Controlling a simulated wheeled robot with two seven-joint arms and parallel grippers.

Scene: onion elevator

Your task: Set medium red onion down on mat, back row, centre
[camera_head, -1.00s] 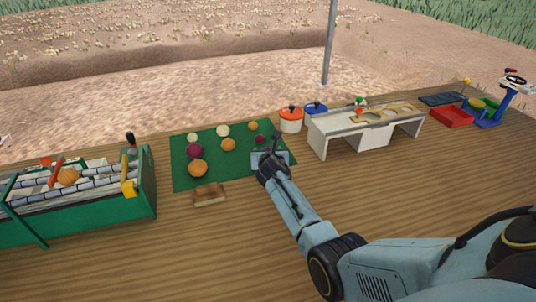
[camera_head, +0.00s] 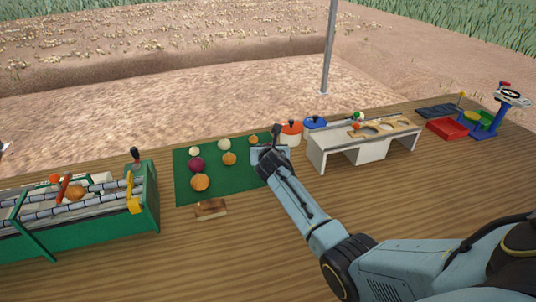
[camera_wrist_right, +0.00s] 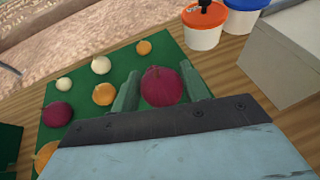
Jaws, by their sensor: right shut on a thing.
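The medium red onion (camera_wrist_right: 163,87) is between the fingers of my right gripper (camera_wrist_right: 165,92) in the wrist view, and the gripper is shut on it. In the head view my right gripper (camera_head: 268,154) is at the right part of the green mat (camera_head: 238,179) and hides the onion. I cannot tell whether the onion touches the mat. Two white onions, (camera_head: 194,151) and (camera_head: 224,145), and a small orange onion (camera_head: 253,139) lie along the back of the mat. My left gripper is not in view.
A larger red onion (camera_head: 196,165) and two orange onions, (camera_head: 229,158) and (camera_head: 200,182), lie further forward on the mat. An orange pot (camera_head: 291,131), a blue pot (camera_head: 315,123) and a white stand (camera_head: 330,152) are to the right. A green roller machine (camera_head: 148,195) is left.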

